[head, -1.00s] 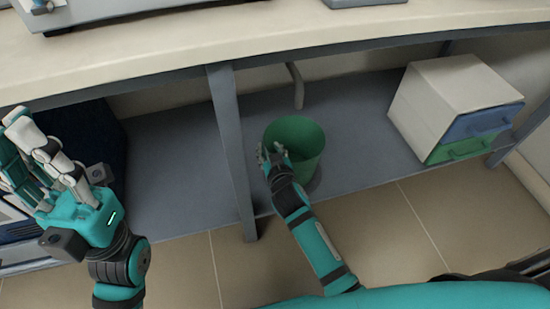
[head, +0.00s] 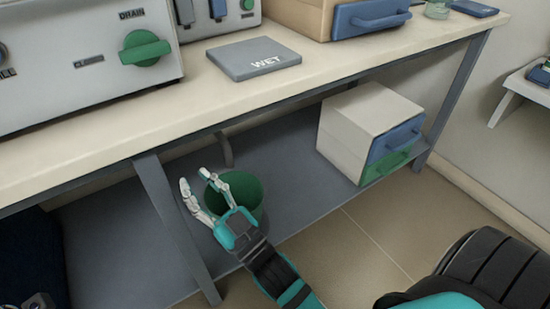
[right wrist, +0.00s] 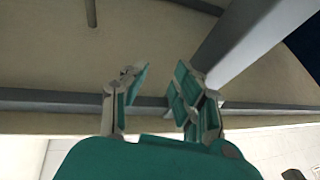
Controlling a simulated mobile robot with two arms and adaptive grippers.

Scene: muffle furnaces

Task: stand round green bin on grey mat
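The round green bin (head: 247,190) stands upright on the lower shelf under the bench. The grey mat (head: 236,66), marked WET, lies flat on the bench top above it. My right gripper (head: 194,178) is at the left front side of the bin, its fingers spread and overlapping part of the bin in the head view. I cannot tell whether it touches the bin. In the right wrist view the right gripper's fingers (right wrist: 158,85) are apart with nothing between them, and the bin does not show. My left gripper is out of view.
A grey bench leg (head: 175,225) stands just left of my right gripper. A white drawer box (head: 345,135) sits right of the bin on the lower shelf. On the bench, a device with a green knob (head: 145,48) and a blue-fronted drawer box (head: 310,15) flank the mat.

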